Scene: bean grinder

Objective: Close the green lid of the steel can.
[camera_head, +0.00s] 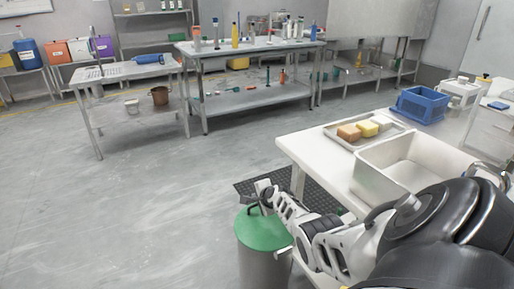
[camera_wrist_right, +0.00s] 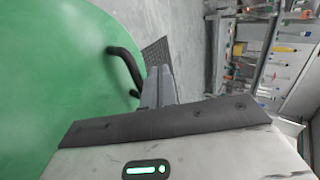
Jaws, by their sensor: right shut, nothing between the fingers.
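The green lid (camera_head: 258,232) lies over the top of the steel can (camera_head: 262,268) at the bottom middle of the head view. It looks down on the can's rim, but I cannot tell whether it sits fully flush. The lid (camera_wrist_right: 55,75) fills the left of the right wrist view, with a black handle (camera_wrist_right: 125,68) at its edge. My right gripper (camera_head: 258,203) is shut and empty. Its fingers (camera_wrist_right: 158,82) are right beside the handle; whether they touch it is unclear. My left gripper is out of view.
A black mat (camera_head: 252,186) lies behind the can. The floor to the left is clear.

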